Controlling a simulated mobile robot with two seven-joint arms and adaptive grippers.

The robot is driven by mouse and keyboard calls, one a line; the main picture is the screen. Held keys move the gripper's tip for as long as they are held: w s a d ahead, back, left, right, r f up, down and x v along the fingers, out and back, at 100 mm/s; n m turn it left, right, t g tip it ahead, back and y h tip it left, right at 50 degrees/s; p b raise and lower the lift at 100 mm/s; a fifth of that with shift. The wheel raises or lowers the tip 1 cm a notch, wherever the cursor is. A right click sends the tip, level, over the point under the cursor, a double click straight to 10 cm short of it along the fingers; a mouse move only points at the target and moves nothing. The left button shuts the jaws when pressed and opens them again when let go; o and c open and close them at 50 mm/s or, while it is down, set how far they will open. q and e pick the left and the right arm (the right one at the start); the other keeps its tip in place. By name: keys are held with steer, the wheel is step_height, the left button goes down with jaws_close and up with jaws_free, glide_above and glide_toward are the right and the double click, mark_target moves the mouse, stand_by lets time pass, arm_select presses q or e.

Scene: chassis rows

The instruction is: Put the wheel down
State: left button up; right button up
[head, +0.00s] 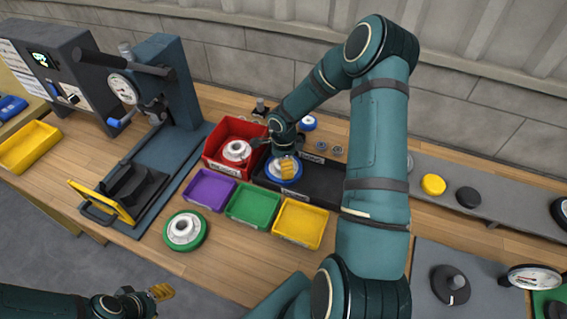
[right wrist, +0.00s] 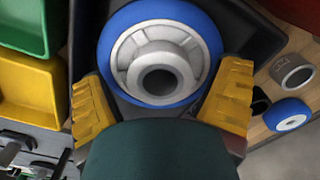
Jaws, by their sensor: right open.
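A wheel with a blue tyre and a grey hub (head: 284,181) lies in the black tray (head: 325,190). The right wrist view shows the blue wheel (right wrist: 158,55) hub-up between the yellow fingers of my right gripper (right wrist: 162,100). The fingers are apart, with dark gaps between them and the tyre on both sides. In the head view my right gripper (head: 285,165) hides part of the wheel from above. My left gripper (head: 160,292) is at the bottom left, away from the wheels; its opening is unclear.
A red bin (head: 215,158) with a grey hub stands left of the tray. Purple (head: 208,190), green (head: 252,205) and yellow (head: 300,224) bins stand in front. A green-rimmed wheel (head: 186,231) lies on the wood. A press (head: 165,95) stands at the left.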

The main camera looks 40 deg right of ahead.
step_height(320, 180, up, 12)
steer(key=p, duration=0.1)
steer(key=shift+r, duration=0.15)
stand_by(0.3)
stand_by(0.6)
